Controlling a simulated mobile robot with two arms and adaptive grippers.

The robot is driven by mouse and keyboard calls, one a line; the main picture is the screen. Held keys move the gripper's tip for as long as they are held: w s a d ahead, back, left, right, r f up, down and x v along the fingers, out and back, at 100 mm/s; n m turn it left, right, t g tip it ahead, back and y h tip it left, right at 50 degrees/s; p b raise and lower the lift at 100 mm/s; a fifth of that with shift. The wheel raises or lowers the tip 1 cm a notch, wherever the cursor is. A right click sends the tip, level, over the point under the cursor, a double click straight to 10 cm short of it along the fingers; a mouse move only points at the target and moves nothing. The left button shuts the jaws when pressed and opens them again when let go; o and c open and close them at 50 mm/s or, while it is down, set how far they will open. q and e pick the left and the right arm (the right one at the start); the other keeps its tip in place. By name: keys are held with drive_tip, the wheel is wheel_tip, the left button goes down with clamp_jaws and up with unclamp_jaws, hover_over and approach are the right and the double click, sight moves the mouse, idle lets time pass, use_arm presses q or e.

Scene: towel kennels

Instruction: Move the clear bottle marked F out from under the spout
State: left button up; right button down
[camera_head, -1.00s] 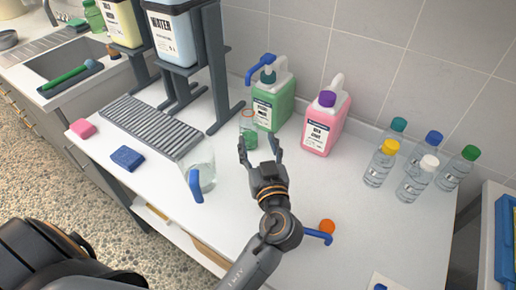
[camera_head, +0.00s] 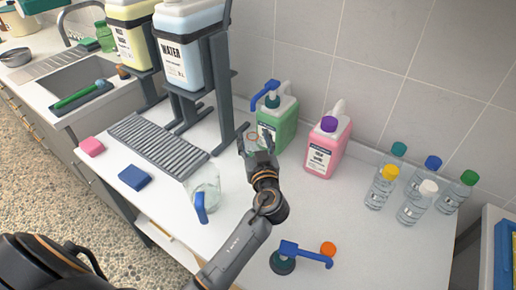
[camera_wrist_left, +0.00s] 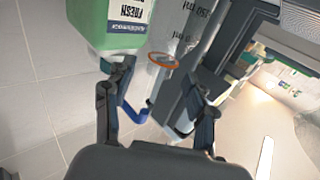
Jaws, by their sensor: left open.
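The clear bottle (camera_head: 252,136) has an orange rim and stands in front of the green jug (camera_head: 277,122), under its blue spout (camera_head: 266,93). It is mostly hidden by my left gripper (camera_head: 255,143) in the head view. In the left wrist view the clear bottle (camera_wrist_left: 180,32) shows an orange rim and printed scale marks, and the green jug (camera_wrist_left: 105,22) is beside it. My left gripper (camera_wrist_left: 158,82) is open there, with the bottle beyond and between its fingers. I cannot read an F on it. My right gripper is not in view.
A pink jug (camera_head: 327,147) stands right of the green one. A clear pitcher (camera_head: 204,181) with a blue handle is left of my arm. A loose blue pump (camera_head: 290,255) and orange cap (camera_head: 328,249) are in front. Several capped bottles stand at right; a dark rack (camera_head: 155,145) is left.

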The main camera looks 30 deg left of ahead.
use_arm(q)
drive_tip(key=shift+x, duration=1.55)
clamp_jaws()
